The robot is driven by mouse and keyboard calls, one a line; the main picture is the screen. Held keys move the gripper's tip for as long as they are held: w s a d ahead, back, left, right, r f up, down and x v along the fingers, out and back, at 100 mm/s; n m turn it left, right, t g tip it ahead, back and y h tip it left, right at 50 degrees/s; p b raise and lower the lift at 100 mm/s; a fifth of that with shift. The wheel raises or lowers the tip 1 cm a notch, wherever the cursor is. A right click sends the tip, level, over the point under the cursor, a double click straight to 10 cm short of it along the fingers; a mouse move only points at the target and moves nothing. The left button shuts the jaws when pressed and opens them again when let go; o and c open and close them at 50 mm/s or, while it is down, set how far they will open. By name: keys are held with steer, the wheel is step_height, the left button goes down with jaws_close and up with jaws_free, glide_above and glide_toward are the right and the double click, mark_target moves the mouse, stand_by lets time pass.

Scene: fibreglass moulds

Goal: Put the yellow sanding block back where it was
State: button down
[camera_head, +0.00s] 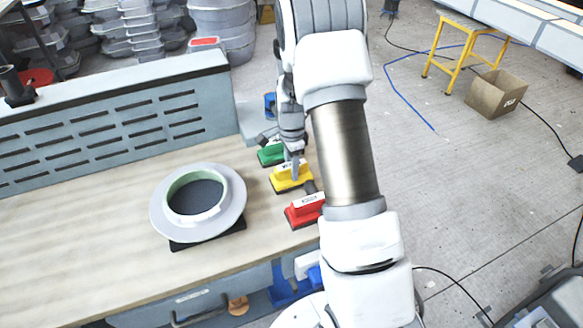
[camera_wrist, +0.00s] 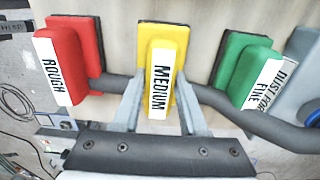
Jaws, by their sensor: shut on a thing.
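The yellow sanding block (camera_head: 291,178) sits on the right part of the workbench, between the green and red blocks. In the wrist view the yellow block (camera_wrist: 163,45) is in the middle, with a white label reading MEDIUM. My gripper (camera_head: 294,165) is over the yellow block, and in the wrist view its two fingers (camera_wrist: 158,103) lie on either side of the block's handle, shut on it. The block appears to be on or very close to the wooden top; I cannot tell whether it touches.
The red ROUGH block (camera_wrist: 72,55) and green FINE block (camera_wrist: 243,68) flank it closely. A dark hose (camera_wrist: 225,100) runs near the fingers. A round grey mould (camera_head: 228,205) lies left on the bench (camera_head: 100,215). A slotted panel (camera_head: 110,115) stands behind.

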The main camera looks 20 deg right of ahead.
steer(key=shift+f, duration=0.35)
steer(key=shift+f, duration=0.1)
steer(key=shift+f, duration=0.15)
steer(key=shift+c, duration=2.2)
jaws_free()
